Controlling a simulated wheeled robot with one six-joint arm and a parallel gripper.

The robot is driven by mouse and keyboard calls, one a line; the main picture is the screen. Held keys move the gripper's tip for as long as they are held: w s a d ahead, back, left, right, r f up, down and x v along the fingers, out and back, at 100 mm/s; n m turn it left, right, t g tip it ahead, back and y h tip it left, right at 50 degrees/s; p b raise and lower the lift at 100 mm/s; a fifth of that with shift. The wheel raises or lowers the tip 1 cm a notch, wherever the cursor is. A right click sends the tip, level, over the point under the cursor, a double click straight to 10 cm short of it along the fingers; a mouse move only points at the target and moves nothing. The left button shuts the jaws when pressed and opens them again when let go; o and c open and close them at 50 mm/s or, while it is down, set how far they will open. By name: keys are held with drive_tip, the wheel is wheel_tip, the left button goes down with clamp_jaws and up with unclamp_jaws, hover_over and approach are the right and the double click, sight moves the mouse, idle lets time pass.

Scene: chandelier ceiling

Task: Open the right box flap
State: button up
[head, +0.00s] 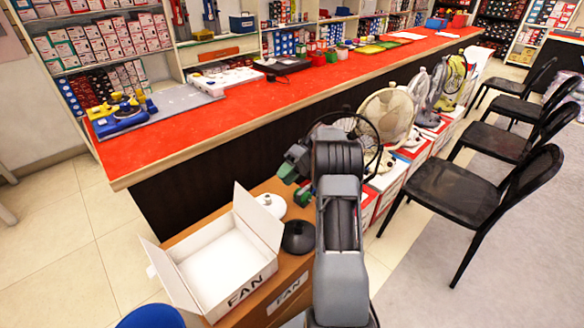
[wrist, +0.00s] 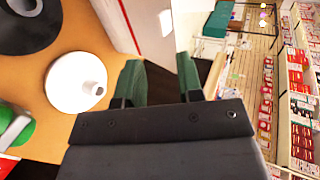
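I cannot clearly make out the flap in the wrist view.
A white round base (head: 271,205) and a black round base (head: 298,237) lie right of the white box. They also show in the wrist view, white (wrist: 76,90) and black (wrist: 30,28). The red counter (head: 210,115) runs behind. Fans (head: 388,115) and chairs (head: 455,190) stand right.

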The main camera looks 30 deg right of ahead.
drive_tip(key=shift+v, duration=1.6)
drive_tip(key=shift+r, duration=0.1)
wheel_tip(320, 180, down, 6)
drive_tip(key=m+h, duration=0.2)
drive_tip(key=m, duration=0.2)
drive_tip(key=s+a+r+t+h+p, duration=0.2)
drive_tip(key=s+a+r+p, duration=0.4)
drive_tip(key=r, duration=0.3)
drive_tip(key=s+a+r+n+t+h+p, duration=0.1)
drive_tip(key=s+a+r+h+p, duration=0.4)
drive_tip(key=r, duration=0.5)
drive_tip(key=s+a+r+t+h+p, duration=0.3)
drive_tip(key=s+a+r+p, duration=0.3)
drive_tip(key=s+a+r, duration=0.2)
wheel_tip(320, 180, up, 2)
drive_tip(key=shift+s+a+r+n+p, duration=0.1)
drive_tip(key=shift+s+a+n+p, duration=0.3)
drive_tip(key=shift+s, duration=0.5)
